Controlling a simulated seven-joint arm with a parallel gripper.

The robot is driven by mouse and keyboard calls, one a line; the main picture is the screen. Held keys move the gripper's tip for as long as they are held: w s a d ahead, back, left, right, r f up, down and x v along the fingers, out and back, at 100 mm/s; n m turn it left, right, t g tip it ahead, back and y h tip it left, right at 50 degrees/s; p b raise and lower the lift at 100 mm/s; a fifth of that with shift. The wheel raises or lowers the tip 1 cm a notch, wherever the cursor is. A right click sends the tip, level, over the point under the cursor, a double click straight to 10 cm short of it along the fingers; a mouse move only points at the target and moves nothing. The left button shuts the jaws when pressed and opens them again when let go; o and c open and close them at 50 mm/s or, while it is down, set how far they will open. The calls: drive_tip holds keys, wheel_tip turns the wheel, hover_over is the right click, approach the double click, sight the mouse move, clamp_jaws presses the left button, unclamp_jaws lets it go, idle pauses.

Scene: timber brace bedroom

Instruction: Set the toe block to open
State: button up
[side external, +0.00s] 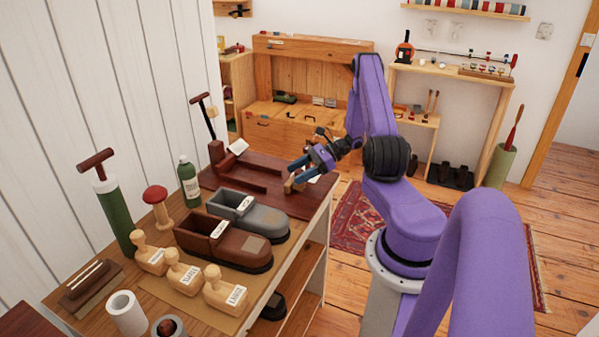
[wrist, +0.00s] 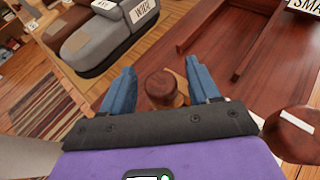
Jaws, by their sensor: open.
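A dark red wooden tray-like fixture (side external: 265,178) lies at the far end of the bench, with raised rails along it. A small lighter wooden block (side external: 293,187) stands at its right end, beside my gripper (side external: 299,173); I cannot tell for certain that this is the toe block or how it is set. In the wrist view my gripper (wrist: 161,76) is open, its blue fingers either side of a round brown wooden knob (wrist: 160,86). The knob is apart from both fingers as far as I can see. A round dark wooden piece (wrist: 292,136) with a white line sits at the right.
Two shoe forms, one grey (side external: 262,220) and one brown (side external: 230,247), stand in front of the fixture. Stamps (side external: 184,275), a green bottle (side external: 188,185) and a green pump (side external: 115,215) fill the near bench. Open floor with a red rug (side external: 355,220) lies right of it.

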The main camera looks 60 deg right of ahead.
clamp_jaws()
drive_tip(key=s, duration=0.9)
drive_tip(key=shift+s, duration=0.2)
drive_tip(key=shift+c, duration=0.2)
unclamp_jaws()
drive_tip(key=shift+s, duration=0.1)
drive_tip(key=shift+o, duration=0.2)
drive_tip(key=v, duration=1.7)
drive_tip(key=shift+d, duration=0.2)
